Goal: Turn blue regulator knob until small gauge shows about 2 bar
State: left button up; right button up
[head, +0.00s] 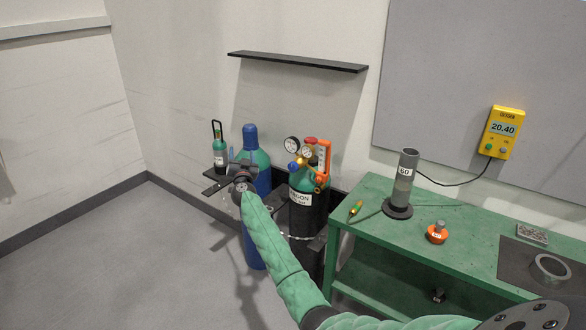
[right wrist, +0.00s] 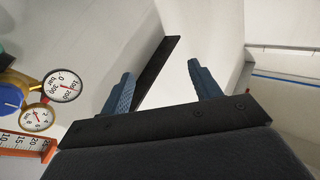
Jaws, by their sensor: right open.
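The blue regulator knob (head: 293,165) sits on the brass regulator on top of the argon cylinder (head: 307,212). The small gauge (head: 307,152) is right of the large gauge (head: 292,144). In the right wrist view the blue knob (right wrist: 10,97) is cut by the left edge, with the small gauge (right wrist: 36,119) and large gauge (right wrist: 62,85) beside it. The small gauge's reading is too small to tell. My right gripper (head: 222,180) is open and empty, left of the knob and apart from it; its blue fingers (right wrist: 160,78) point away from the regulator. My left gripper is not in view.
A blue cylinder (head: 257,205) stands behind my right gripper. An orange flowmeter (head: 324,160) is right of the regulator. A green bench (head: 385,240) with a grey tube (head: 403,180) is at right. A black wall shelf (head: 297,62) hangs above. The floor at left is clear.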

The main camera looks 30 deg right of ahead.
jog(key=s+d+f+m+g+h, duration=0.3)
jog(key=d+f+g+h, duration=0.3)
jog(key=d+f+g, duration=0.15)
jog(key=g+h, duration=0.2)
jog(key=g, duration=0.3)
send_near(292, 168)
jog(key=x, duration=0.3)
pick_arm(q)
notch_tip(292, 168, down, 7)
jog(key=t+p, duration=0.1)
jog(key=p, duration=0.1)
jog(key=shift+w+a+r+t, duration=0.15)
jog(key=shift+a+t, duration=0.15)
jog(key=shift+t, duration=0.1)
pick_arm(e)
jog(key=shift+n, duration=0.3)
jog(key=shift+x, duration=3.3)
jog(key=shift+w, duration=0.1)
jog(key=c, duration=1)
